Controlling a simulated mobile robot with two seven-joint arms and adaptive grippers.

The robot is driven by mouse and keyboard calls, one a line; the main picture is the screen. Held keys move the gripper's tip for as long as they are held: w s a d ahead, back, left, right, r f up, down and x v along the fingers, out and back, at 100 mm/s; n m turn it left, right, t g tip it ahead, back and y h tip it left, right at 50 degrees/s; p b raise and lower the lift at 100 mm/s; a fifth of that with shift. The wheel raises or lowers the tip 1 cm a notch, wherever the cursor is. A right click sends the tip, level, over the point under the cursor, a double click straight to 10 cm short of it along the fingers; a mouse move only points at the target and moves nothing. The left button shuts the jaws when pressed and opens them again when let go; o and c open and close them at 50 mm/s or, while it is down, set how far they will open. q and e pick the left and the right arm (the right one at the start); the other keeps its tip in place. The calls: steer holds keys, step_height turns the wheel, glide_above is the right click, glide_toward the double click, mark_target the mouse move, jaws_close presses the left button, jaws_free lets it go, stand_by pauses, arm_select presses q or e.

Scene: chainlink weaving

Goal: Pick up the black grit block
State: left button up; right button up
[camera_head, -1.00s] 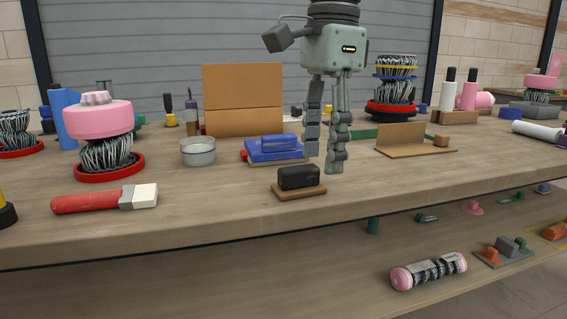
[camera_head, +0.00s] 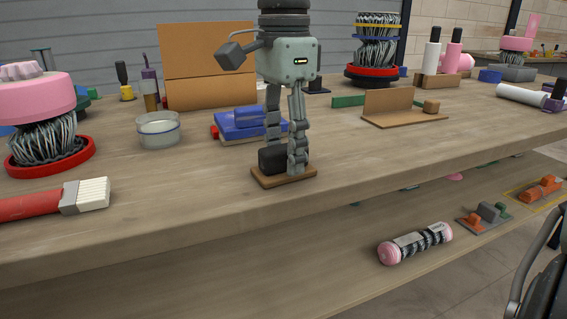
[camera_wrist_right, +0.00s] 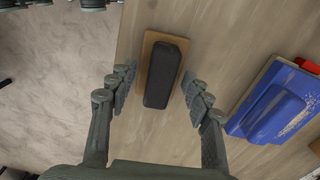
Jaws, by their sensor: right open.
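The black grit block (camera_head: 271,160) lies on a small brown board (camera_head: 284,180) near the front edge of the workbench. In the right wrist view the black block (camera_wrist_right: 163,75) sits between my spread fingers, with the brown board (camera_wrist_right: 149,60) under it. My right gripper (camera_head: 285,160) is open and pointing down around the block, one finger on each side; part of the block is hidden behind the nearer finger. In the right wrist view my right gripper (camera_wrist_right: 157,92) shows a gap between each finger and the block. My left gripper is not in view.
A blue block on a blue base (camera_head: 240,122) stands just behind. A glass dish (camera_head: 158,130) and a red-handled brush (camera_head: 62,199) are to the left. A brown angled stand (camera_head: 390,108) is to the right. The bench front edge is close, with a lower shelf below.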

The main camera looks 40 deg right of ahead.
steer(key=shift+f, duration=0.3)
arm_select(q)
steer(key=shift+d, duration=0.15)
arm_select(e)
jaws_close()
steer(key=shift+r, duration=0.15)
steer(key=shift+r, duration=0.55)
step_height(320, 180, up, 17)
steer(key=p, duration=0.2)
arm_select(q)
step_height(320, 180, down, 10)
steer(key=p, duration=0.2)
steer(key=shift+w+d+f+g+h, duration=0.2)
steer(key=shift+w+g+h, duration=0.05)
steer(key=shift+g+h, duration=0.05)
arm_select(e)
step_height(320, 180, up, 10)
glide_above(284, 146)
steer(key=shift+f, duration=0.15)
